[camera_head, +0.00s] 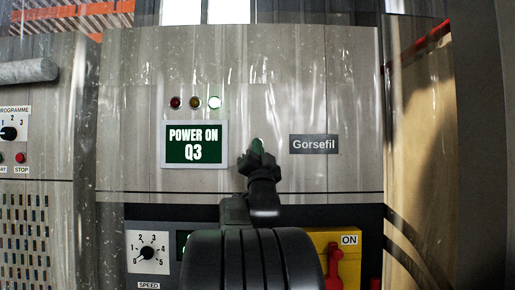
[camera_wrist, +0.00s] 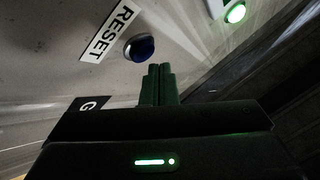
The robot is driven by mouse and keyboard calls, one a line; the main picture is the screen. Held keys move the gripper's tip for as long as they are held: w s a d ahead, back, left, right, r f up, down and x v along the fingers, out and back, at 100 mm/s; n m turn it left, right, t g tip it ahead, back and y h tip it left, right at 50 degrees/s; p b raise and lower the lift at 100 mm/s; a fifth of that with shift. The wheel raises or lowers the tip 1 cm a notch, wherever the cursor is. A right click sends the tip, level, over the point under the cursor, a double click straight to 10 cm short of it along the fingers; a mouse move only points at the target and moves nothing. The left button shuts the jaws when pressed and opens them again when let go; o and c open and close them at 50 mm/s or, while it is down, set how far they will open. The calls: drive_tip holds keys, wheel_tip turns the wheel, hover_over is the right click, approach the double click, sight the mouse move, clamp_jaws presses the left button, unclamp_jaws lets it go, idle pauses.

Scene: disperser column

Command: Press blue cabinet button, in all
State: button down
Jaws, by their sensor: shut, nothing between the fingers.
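In the head view I cannot see the button; my gripper and arm are in front of that part of the panel. My gripper (camera_head: 257,146) points at the cabinet between the POWER ON Q3 display and the Gorsefil plate. In the wrist view my gripper (camera_wrist: 159,70) is shut with nothing between its fingers. The fingertips look apart from the button.
The Gorsefil plate (camera_head: 314,144) is at right. Below are a speed dial (camera_head: 148,253) and a yellow ON switch box (camera_head: 348,262). A programme dial (camera_head: 9,133) is at far left.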

drive_tip(key=s+b, duration=0.3)
drive_tip(key=s, duration=0.2)
idle(0.5)
drive_tip(key=shift+w, duration=0.15)
idle(0.4)
drive_tip(key=w+p, duration=0.1)
drive_tip(key=p, duration=0.2)
drive_tip(key=shift+w+r+p, duration=0.3)
drive_tip(key=shift+w+p, duration=0.05)
drive_tip(key=shift+p, duration=0.85)
